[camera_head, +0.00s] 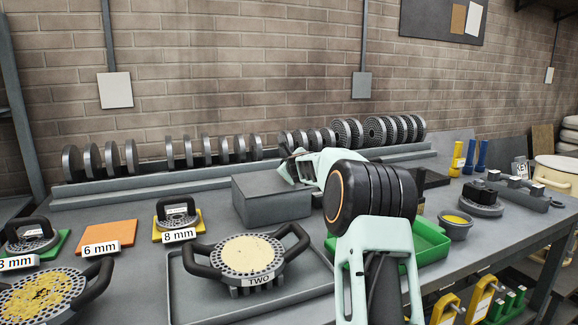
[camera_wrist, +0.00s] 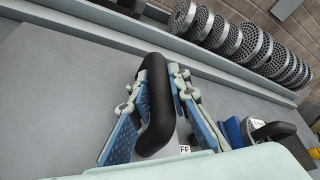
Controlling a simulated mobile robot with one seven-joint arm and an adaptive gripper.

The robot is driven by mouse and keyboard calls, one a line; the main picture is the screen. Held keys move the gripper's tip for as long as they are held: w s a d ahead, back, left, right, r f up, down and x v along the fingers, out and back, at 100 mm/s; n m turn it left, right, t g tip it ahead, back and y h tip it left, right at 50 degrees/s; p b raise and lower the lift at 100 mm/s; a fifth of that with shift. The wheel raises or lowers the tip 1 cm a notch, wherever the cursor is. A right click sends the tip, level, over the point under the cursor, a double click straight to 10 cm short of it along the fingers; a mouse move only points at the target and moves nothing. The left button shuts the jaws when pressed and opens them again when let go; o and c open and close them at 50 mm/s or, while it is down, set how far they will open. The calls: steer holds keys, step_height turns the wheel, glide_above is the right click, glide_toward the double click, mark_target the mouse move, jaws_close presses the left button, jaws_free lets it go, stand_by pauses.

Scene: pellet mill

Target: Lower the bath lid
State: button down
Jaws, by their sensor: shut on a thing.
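A plain grey box, which looks like the bath (camera_head: 268,207), stands on the bench at the centre of the head view, left of my arm. Its top looks flat and level; I cannot tell lid from body there. My gripper (camera_wrist: 156,80) is shut on a thick black bar handle (camera_wrist: 155,118) in the wrist view, with a blue-padded finger on each side. The handle looks like the lid's, but its mounting is hidden. In the head view my gripper (camera_head: 291,165) is at the box's far right top, partly hidden by my arm.
A rack of grey dies (camera_head: 380,131) runs along the wall behind. A two-handled die marked TWO (camera_head: 248,255) stands on a grey tray (camera_head: 185,302) in front. A green tray (camera_head: 430,242) and a small bowl (camera_head: 456,225) are on the right, beside my arm.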

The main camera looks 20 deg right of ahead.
steer(key=c, duration=1.8)
jaws_free()
steer(key=shift+s, duration=0.1)
steer(key=shift+v, duration=0.75)
step_height(320, 180, up, 3)
glide_above(294, 189)
steer(key=shift+s+f, duration=0.1)
steer(key=shift+s, duration=0.05)
steer(key=shift+s+a, duration=0.25)
steer(key=shift+s, duration=0.2)
steer(key=shift+d, duration=0.1)
